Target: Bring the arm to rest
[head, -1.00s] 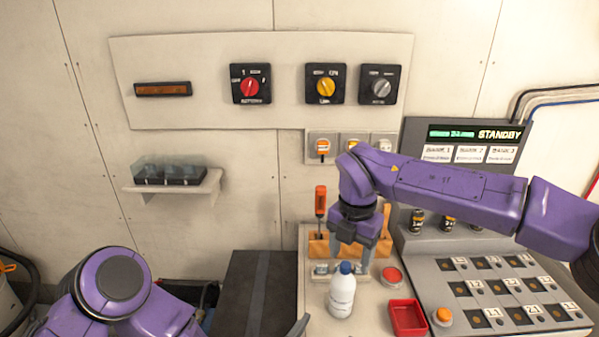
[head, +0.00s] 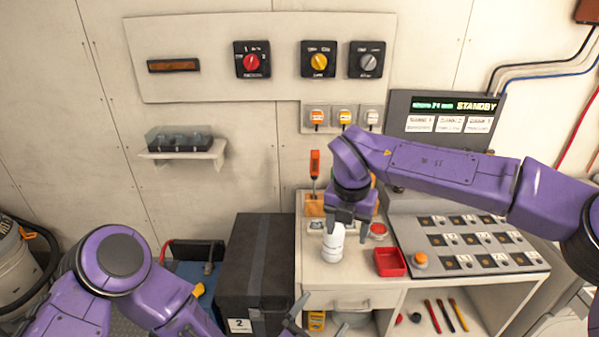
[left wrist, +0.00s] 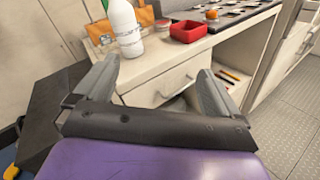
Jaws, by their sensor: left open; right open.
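My right gripper (head: 349,228) is open over the workbench top. Its fingers overlap the top of a white bottle (head: 332,247) in the head view and hide its cap; I cannot tell whether they touch. The bottle stands upright on the workbench (head: 312,268), and its lower part shows in the left wrist view (left wrist: 126,30). My left gripper (head: 297,318) is open and empty at the bottom of the head view, in front of the bench. Its two fingers (left wrist: 155,85) frame the drawer front in the left wrist view.
A red tray (head: 390,263) and a sloped panel with an orange button (head: 421,261) are right of the bottle. A black case (head: 255,265) stands left of the bench. Rotary switches (head: 319,60) and a small shelf (head: 185,153) are on the wall.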

